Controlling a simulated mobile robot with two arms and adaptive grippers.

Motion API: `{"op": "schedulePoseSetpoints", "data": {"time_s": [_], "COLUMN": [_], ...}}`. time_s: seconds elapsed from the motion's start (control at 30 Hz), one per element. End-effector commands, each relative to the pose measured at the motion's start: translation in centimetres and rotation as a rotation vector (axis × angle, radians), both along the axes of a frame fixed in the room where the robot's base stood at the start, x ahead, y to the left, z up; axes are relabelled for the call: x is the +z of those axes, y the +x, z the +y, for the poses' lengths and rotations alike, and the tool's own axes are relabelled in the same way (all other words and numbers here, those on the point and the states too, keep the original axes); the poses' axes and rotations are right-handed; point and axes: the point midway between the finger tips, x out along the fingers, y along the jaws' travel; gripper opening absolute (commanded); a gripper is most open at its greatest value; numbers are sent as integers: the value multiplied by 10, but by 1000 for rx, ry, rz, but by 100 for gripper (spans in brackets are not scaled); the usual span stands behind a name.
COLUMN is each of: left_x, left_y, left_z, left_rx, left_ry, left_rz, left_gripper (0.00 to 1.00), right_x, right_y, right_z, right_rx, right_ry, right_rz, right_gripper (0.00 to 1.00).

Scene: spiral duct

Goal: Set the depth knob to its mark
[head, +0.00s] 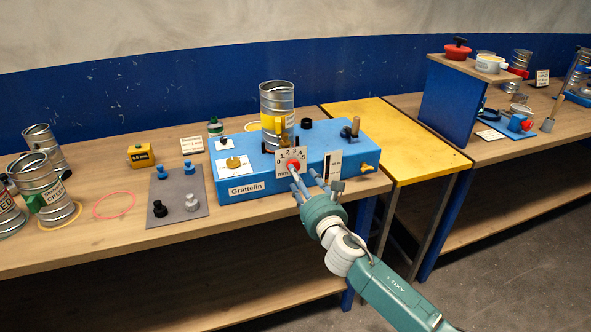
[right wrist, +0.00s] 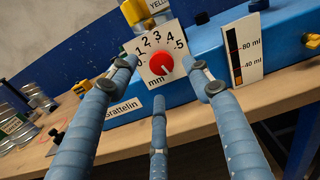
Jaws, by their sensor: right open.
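The depth knob (head: 293,165) is a round red knob on a white dial plate (right wrist: 144,44) marked 0 to 5 and "mm", on the front of the blue Grattelin box (head: 261,183). The knob also shows in the right wrist view (right wrist: 161,64). I cannot make out for certain where its pointer stands or which mark is set. My right gripper (head: 305,175) is open just in front of the dial. In the right wrist view its fingers spread around the knob, with no clear contact. My left gripper is not in view.
A white gauge strip marked 80 and 40 ml (right wrist: 242,51) is right of the dial. A yellow tap (head: 368,168) sticks out farther right. A metal can (head: 277,101) stands above the box. A grey mat with pegs (head: 176,205) lies left of it.

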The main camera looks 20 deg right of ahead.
Motion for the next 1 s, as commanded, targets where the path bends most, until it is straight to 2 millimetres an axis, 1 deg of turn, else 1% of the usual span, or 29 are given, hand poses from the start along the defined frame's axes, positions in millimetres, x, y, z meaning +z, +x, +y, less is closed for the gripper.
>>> {"op": "schedulePoseSetpoints", "data": {"time_s": [0.03, 0.1, 0.2, 0.3, 0.43, 0.67, 0.77, 0.8, 0.9, 1.0], "left_x": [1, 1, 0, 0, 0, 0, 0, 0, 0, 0], "left_y": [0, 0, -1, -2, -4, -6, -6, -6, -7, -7], "left_z": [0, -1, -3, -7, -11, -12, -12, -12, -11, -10], "left_rx": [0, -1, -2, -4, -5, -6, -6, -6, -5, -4], "left_ry": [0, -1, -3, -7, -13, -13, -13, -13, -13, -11], "left_rz": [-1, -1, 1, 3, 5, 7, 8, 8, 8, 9], "left_gripper": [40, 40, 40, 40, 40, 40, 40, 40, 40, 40], "right_x": [1, 1, 0, 0, 0, -1, -1, -1, 0, 0], "right_y": [11, 22, 36, 44, 50, 50, 50, 50, 50, 50], "right_z": [0, 1, 1, 1, 2, 2, 2, 2, 2, 2], "right_rx": [-2, -1, -1, -1, 1, 1, 1, 1, 1, 1], "right_ry": [3, 4, 4, 3, 3, 3, 3, 3, 3, 3], "right_rz": [-1, 0, 0, 1, 0, 1, 1, 1, 0, -1], "right_gripper": [49, 49, 49, 49, 49, 49, 31, 24, 5, 4]}}
